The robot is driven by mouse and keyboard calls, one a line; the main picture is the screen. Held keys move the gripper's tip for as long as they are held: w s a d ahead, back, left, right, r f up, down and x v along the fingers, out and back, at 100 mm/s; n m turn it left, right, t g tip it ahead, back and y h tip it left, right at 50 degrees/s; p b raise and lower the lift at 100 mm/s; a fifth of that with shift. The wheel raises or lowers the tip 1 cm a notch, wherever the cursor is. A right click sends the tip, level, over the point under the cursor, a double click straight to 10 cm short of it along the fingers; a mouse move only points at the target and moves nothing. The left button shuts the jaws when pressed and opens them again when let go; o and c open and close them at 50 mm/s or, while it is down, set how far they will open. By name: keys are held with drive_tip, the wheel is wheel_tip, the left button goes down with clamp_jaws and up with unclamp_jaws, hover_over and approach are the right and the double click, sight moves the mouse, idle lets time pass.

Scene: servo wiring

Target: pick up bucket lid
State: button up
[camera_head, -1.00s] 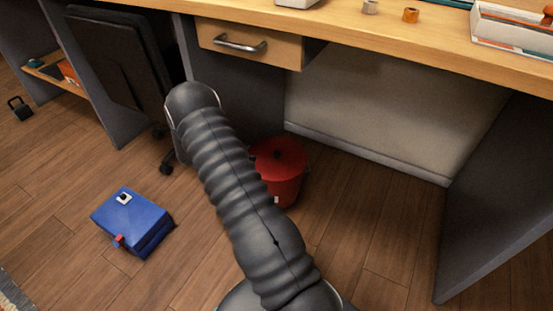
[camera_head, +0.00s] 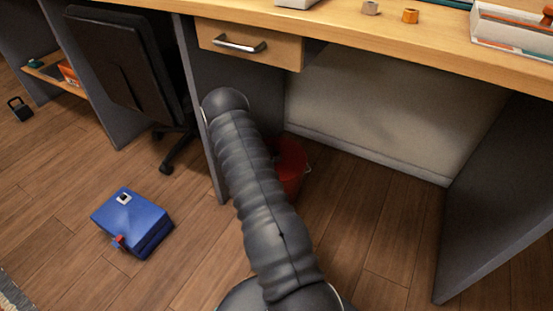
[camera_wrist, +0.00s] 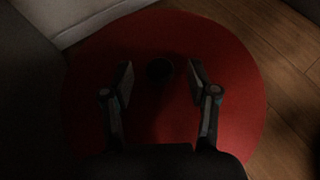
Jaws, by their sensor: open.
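The red bucket lid (camera_wrist: 160,125) fills the middle of the wrist view, with a dark round knob (camera_wrist: 159,70) near its centre. My gripper (camera_wrist: 160,78) is open above the lid, with one finger on each side of the knob. I cannot tell how high the fingers are over the lid. In the head view the lid (camera_head: 291,152) lies on the red bucket (camera_head: 292,183) under the desk, and my arm covers their left part. My gripper is hidden in the head view.
A grey desk panel (camera_head: 205,140) stands left of the bucket. The drawer (camera_head: 250,47) and desktop (camera_head: 350,22) are above. A blue box (camera_head: 132,222) lies on the floor at left, near a black chair (camera_head: 120,60). Floor to the right of the bucket is clear.

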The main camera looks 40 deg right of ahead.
drive_tip(key=shift+d+f, duration=0.2)
drive_tip(key=shift+d, duration=0.2)
clamp_jaws()
drive_tip(key=shift+r, duration=0.15)
